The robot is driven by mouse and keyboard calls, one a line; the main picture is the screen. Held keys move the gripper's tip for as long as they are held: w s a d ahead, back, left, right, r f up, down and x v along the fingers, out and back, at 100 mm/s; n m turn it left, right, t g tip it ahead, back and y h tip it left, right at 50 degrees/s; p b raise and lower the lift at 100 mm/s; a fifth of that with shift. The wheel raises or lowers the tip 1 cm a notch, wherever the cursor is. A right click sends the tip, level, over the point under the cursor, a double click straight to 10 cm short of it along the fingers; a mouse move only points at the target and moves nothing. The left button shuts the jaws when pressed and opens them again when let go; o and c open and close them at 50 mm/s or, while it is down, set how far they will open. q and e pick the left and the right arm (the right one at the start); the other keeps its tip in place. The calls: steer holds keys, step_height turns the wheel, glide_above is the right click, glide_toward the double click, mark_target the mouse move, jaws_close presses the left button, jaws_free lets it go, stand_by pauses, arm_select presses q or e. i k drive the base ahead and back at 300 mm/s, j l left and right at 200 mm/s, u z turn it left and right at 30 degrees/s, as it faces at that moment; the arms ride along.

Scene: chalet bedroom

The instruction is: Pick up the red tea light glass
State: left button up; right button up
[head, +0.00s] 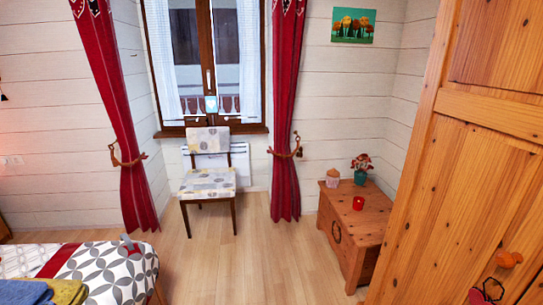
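The red tea light glass (358,203) is a small red cup standing upright on top of a low wooden chest (338,222), near its middle. The chest stands against the back wall, right of the window. Behind the glass on the chest are a teal vase with reddish flowers (360,177) and a small pale jar with a pinkish top (332,178). Neither of my grippers shows in the head view.
A tall wooden wardrobe (450,190) fills the right side, close to the chest. A patterned chair (208,182) stands before the window. A bed (118,275) with folded towels (62,291) is at lower left. The wooden floor (250,265) between is clear.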

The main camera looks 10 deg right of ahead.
mark_target(358, 206)
steer(key=i+z, duration=0.4)
steer(key=i+j+z, duration=0.4)
steer(key=i, duration=0.15)
steer(key=i+j+z, duration=0.25)
steer(key=i+z, duration=0.15)
steer(key=i, duration=0.1)
